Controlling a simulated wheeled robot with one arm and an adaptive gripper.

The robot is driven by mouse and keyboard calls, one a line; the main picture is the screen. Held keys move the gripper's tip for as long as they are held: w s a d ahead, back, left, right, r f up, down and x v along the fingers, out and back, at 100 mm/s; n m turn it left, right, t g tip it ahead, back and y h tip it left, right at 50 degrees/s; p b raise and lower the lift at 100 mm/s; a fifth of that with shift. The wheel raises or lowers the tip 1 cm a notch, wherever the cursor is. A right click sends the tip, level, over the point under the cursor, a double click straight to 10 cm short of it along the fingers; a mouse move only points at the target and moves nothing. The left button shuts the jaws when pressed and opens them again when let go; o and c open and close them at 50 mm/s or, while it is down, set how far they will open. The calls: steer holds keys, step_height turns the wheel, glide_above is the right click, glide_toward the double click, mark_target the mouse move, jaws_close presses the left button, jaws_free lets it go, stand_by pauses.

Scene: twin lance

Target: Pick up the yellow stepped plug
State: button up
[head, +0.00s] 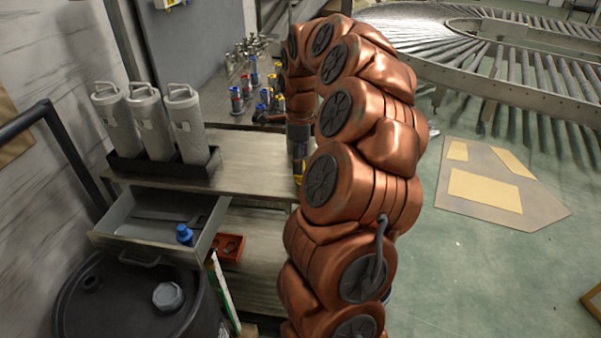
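My copper arm arches over, and its end comes down over the right part of the workbench (245,165). My gripper (298,163) is small and dark, pointing down, partly hidden by my own arm links. A small yellow patch (298,169) with some red shows at its fingertips, at the bench's right edge. It may be the yellow stepped plug, but its shape is too small and hidden to tell. I cannot tell whether the fingers are open or shut on it.
Three grey canisters (150,125) stand in a black tray at the bench's left. An open drawer (160,222) holds a blue-capped item (184,235). Several small blue and red parts (236,100) stand behind. A black drum (115,305) is front left. Roller conveyor (520,75) is back right.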

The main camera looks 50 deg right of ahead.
steer(key=f, duration=0.2)
steer(key=f+p, duration=0.1)
steer(key=shift+a+f, duration=0.2)
steer(key=shift+f, duration=0.2)
steer(key=shift+w+f+p, duration=0.1)
steer(key=shift+f+p, duration=0.2)
steer(key=shift+f, duration=0.2)
steer(key=shift+c, duration=0.4)
steer(key=c, duration=1)
steer(key=shift+r, duration=0.15)
